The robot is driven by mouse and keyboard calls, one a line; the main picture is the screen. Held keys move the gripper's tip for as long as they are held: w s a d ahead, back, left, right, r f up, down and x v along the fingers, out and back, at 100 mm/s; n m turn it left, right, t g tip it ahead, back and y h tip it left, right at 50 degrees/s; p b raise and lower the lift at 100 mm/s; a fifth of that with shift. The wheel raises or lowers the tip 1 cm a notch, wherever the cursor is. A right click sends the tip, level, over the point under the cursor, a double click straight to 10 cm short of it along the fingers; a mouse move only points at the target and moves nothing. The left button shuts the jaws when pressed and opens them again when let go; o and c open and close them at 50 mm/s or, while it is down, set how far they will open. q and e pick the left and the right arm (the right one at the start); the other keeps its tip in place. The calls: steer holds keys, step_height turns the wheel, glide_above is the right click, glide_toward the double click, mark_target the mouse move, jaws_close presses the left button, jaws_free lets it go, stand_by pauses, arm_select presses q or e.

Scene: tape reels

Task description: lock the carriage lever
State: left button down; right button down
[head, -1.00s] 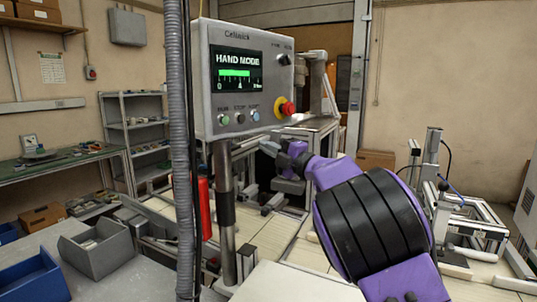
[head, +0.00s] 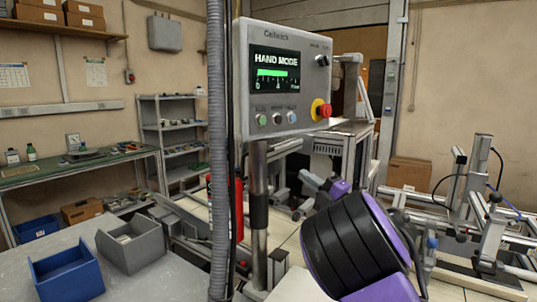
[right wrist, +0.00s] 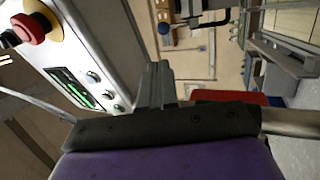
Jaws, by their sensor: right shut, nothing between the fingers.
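I cannot pick out the carriage lever with certainty in either view. A metal frame with upright posts (head: 485,200) and small knobs stands at the right in the head view; whether the lever is on it I cannot tell. My right gripper (head: 313,181) is beyond my black-and-purple arm, below the control panel and well left of that frame. In the right wrist view its grey fingers (right wrist: 154,84) are together and empty, beside the panel's lower edge. My left gripper is not in view.
The control panel (head: 287,78) reads HAND MODE and has a red stop button (head: 322,110). Its post (head: 259,205) and a grey hose (head: 217,150) stand in front. Blue (head: 68,278) and grey bins (head: 130,245) sit on the left bench.

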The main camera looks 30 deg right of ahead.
steer(key=p+x, duration=0.8)
steer(key=x, duration=0.6)
steer(key=shift+w+a+f, duration=0.15)
steer(key=shift+w+f, duration=0.15)
steer(key=shift+f, duration=0.05)
